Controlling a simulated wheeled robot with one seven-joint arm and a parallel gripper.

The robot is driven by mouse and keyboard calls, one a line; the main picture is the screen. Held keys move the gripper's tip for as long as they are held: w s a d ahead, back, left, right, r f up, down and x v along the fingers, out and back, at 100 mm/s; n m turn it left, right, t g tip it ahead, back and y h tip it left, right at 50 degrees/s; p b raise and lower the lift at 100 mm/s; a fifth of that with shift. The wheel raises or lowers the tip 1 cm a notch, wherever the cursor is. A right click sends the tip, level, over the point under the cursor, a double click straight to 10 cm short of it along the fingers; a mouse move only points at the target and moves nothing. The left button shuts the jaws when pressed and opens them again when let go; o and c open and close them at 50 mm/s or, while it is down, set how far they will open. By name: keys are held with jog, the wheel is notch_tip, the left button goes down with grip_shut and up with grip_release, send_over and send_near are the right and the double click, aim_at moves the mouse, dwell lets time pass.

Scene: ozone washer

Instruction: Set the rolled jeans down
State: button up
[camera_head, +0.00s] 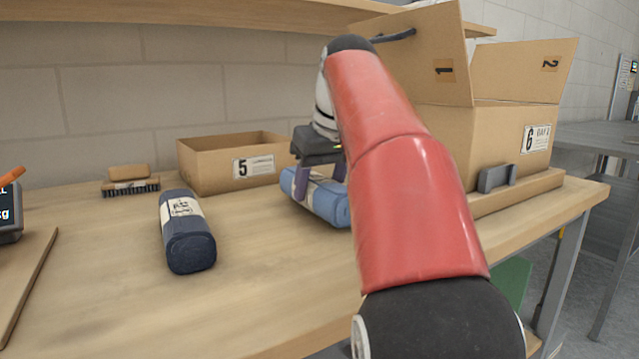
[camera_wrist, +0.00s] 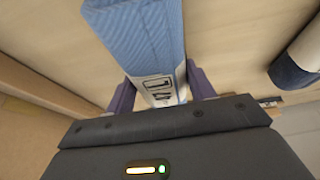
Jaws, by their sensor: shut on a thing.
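A light blue rolled pair of jeans (camera_head: 331,206) with a pale paper band is between the fingers of my gripper (camera_head: 318,178). In the wrist view the blue roll (camera_wrist: 142,38) runs upward from between the purple fingers of my gripper (camera_wrist: 162,90), which press on both its sides at the labelled band. The roll lies level, at or just above the tabletop; I cannot tell if it touches. My red arm hides its right end in the head view. A dark navy roll (camera_head: 187,238) with a white label lies on the table to the left, apart from my gripper.
An open carton marked 5 (camera_head: 215,172) stands behind the held roll. A larger open box marked 6 (camera_head: 500,145) stands at the right. A brush (camera_head: 130,187) is at back left. The wooden table (camera_head: 110,290) is bare at front left.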

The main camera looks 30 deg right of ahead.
aim_at(323, 180)
jog(key=shift+f+b, duration=0.4)
jog(key=shift+f, duration=0.15)
jog(key=o, duration=1.4)
jog(key=p+v, duration=0.3)
jog(key=v, duration=0.4)
jog(key=shift+r, duration=0.3)
jog(key=shift+s+r, duration=0.15)
jog(key=shift+s, duration=0.1)
